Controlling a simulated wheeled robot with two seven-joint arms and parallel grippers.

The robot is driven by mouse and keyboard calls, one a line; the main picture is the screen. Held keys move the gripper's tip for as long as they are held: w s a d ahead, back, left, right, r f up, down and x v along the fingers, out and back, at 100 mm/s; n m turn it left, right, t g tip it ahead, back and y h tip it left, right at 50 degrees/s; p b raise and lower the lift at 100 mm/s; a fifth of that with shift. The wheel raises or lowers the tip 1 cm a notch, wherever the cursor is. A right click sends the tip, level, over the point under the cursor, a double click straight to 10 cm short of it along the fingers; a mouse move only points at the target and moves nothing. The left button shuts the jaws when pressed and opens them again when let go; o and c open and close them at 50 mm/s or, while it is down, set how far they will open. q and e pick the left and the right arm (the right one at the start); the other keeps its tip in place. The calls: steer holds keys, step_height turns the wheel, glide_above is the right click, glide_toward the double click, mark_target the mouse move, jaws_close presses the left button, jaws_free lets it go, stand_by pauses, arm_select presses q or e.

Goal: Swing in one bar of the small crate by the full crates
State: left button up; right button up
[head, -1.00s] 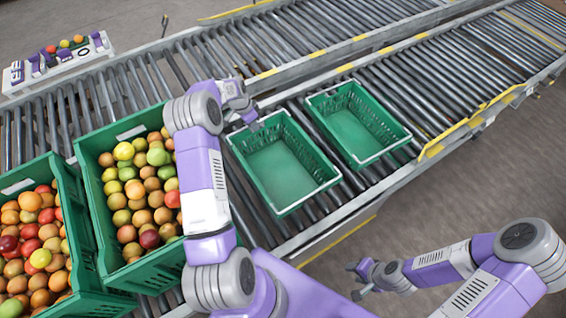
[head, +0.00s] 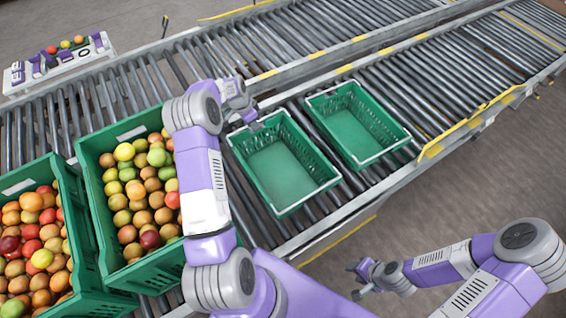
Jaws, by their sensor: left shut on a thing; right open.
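Two small green crates stand empty on the near roller conveyor, side by side. The small crate by the full crates (head: 283,170) is the left one; pale bars lie along its rim. My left gripper (head: 254,122) is at its far left corner, shut on what looks like the end of a bar there; the fingertips are small and partly hidden. The other small crate (head: 358,128) stands to its right, also with pale bars on its rim. My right gripper (head: 354,280) is open and empty, low at the right, away from the conveyor.
A yellow guard (head: 470,122) edges the conveyor at right.

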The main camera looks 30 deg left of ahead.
arm_select(q)
steer(key=shift+r, duration=0.15)
steer(key=shift+d+r, duration=0.15)
steer(key=shift+r, duration=0.2)
steer(key=shift+r+p, duration=0.1)
steer(key=shift+p, duration=0.2)
steer(key=shift+s+d+r, duration=0.15)
steer(key=shift+d+r, duration=0.05)
steer(key=shift+r, duration=0.1)
stand_by(0.3)
steer(key=shift+d+r+p, duration=0.15)
steer(key=shift+r+p, duration=0.15)
steer(key=shift+p, duration=0.05)
steer(key=shift+s+d, duration=0.1)
steer(key=shift+s, duration=0.05)
steer(key=shift+c, duration=0.2)
steer(key=shift+d+r, duration=0.1)
steer(key=shift+c, duration=0.3)
